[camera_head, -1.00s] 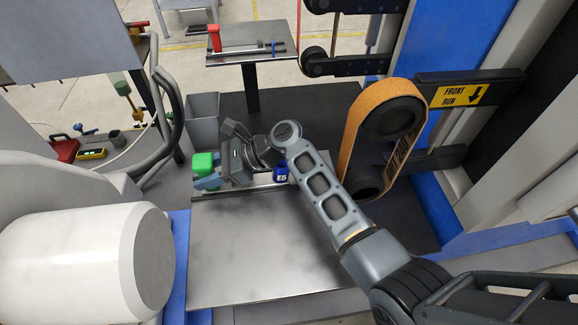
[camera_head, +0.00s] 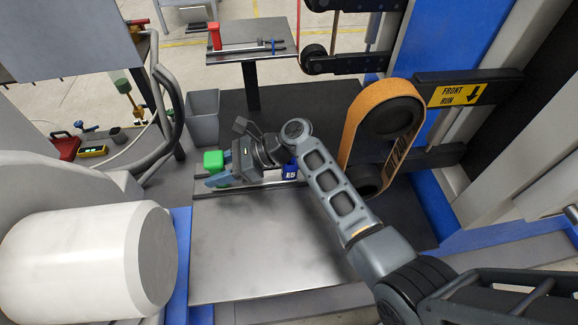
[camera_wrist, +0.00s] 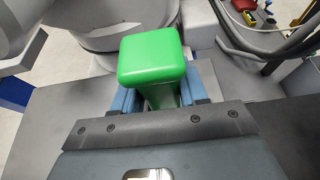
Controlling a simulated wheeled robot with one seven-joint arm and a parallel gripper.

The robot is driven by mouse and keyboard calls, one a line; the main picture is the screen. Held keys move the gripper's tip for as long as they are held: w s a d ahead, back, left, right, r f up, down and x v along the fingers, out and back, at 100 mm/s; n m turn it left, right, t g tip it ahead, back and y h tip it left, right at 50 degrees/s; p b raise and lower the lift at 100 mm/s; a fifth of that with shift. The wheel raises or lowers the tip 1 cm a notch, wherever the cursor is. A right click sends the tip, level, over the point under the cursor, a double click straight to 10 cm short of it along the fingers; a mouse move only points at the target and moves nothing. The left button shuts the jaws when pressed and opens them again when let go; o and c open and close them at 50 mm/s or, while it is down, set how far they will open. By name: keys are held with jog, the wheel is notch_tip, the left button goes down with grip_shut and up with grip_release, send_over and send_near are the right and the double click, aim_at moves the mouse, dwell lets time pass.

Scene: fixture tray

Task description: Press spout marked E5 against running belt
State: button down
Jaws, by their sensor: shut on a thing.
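A green block-shaped piece (camera_head: 213,161) is at the far left corner of the steel tray (camera_head: 250,250). It also shows in the wrist view (camera_wrist: 152,62), upright between my blue fingers, with a wide rounded top and a narrower lower part. My gripper (camera_head: 217,178) is shut on this green piece. I see no mark on it. A blue piece marked E5 (camera_head: 290,171) stands to the right, by the tray's far edge, partly hidden by my arm. The orange belt (camera_head: 350,140) loops around dark rollers, right of my arm and apart from the green piece. Its motion cannot be told.
A grey bin (camera_head: 203,118) stands behind the tray. A white cylinder (camera_head: 90,260) and curved hoses (camera_head: 165,110) are at left. The front of the tray is clear.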

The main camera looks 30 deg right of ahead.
jog(key=shift+s+d+f+p, duration=0.15)
jog(key=shift+s+d+p, duration=0.1)
jog(key=shift+d+p, duration=0.55)
dwell(0.9)
jog(key=shift+a+p, duration=0.15)
jog(key=shift+p, duration=0.55)
dwell(1.0)
jog(key=shift+w+a, duration=0.35)
jog(key=shift+a, duration=0.5)
jog(key=shift+w+a, duration=0.3)
jog(key=shift+a, duration=0.55)
jog(key=shift+w+a, duration=0.35)
jog(key=shift+a, duration=0.5)
jog(key=c, duration=0.5)
grip_release()
jog(key=shift+v, duration=3.9)
